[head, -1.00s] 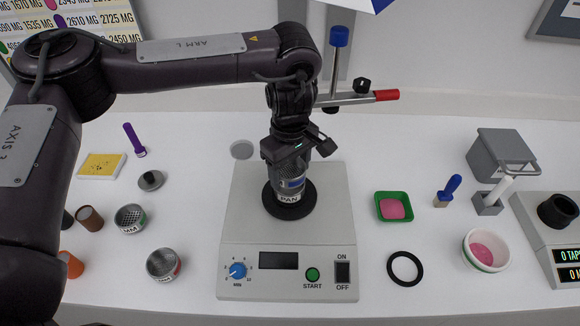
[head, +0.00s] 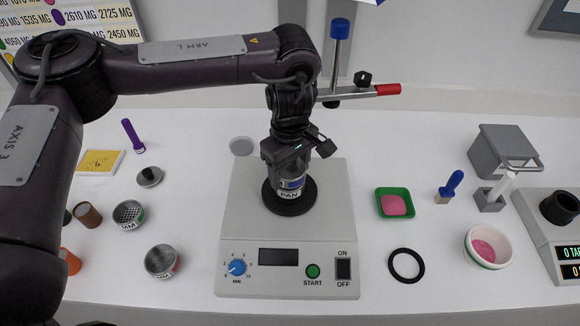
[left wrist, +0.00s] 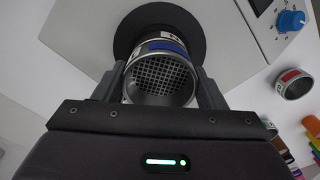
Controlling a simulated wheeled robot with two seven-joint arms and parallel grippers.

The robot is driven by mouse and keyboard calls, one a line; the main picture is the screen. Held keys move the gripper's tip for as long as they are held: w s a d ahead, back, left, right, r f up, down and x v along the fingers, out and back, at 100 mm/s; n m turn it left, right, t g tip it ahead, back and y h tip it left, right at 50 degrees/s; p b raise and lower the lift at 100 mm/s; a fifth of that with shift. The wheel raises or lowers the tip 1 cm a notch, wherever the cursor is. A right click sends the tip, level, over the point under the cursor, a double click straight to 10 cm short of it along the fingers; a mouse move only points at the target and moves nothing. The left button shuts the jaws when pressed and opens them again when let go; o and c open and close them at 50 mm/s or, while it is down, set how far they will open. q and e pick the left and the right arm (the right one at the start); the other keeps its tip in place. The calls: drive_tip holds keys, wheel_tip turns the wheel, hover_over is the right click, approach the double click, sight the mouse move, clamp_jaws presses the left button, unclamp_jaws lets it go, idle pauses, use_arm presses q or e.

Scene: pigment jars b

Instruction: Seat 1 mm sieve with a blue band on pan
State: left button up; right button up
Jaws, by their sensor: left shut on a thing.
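My left gripper (head: 290,164) reaches down over the shaker and is shut on the blue-banded sieve (head: 292,183), a short metal cylinder. In the left wrist view the sieve's mesh (left wrist: 160,80) faces the camera between the two fingers, and its blue band shows on the far side. The pan (head: 289,196), labelled PAN, stands upright on the shaker's black round plate (head: 291,207). The sieve is in line over the pan and close against it; I cannot tell whether it is fully down. My right gripper is not in view.
The shaker (head: 287,240) has a clamp post (head: 338,52) with a red-ended arm behind the sieve. Two other sieves (head: 129,214) (head: 161,261) stand left. A black ring (head: 406,265), green tray (head: 408,193) and white bowl (head: 468,250) lie right.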

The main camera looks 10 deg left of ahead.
sight(290, 176)
use_arm(q)
drive_tip(key=shift+f, duration=0.15)
drive_tip(key=o, duration=1.1)
wheel_tip(290, 176, up, 8)
drive_tip(key=shift+f+b, duration=0.1)
drive_tip(key=shift+b, duration=0.35)
